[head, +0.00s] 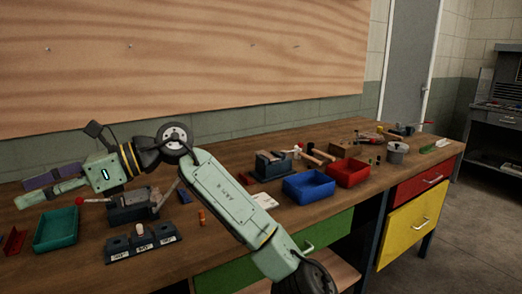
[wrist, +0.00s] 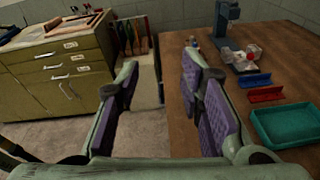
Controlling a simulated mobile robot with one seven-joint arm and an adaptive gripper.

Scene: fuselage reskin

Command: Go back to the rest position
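My gripper (head: 48,185) is at the left of the head view, over the left part of the wooden workbench (head: 180,245), with its fingers pointing left. In the wrist view my gripper (wrist: 158,85) has its purple-padded fingers spread apart. Nothing is between them; the floor and the bench edge show through the gap. My arm reaches across the bench from the lower middle of the head view. It hides part of the bench top.
Below my gripper is a teal tray (head: 56,229); a grey vise (head: 135,207) and a dark labelled block (head: 143,243) stand near it. Blue (head: 308,187) and red (head: 352,172) bins sit further right. A drawer cabinet (wrist: 62,75) stands across the floor gap.

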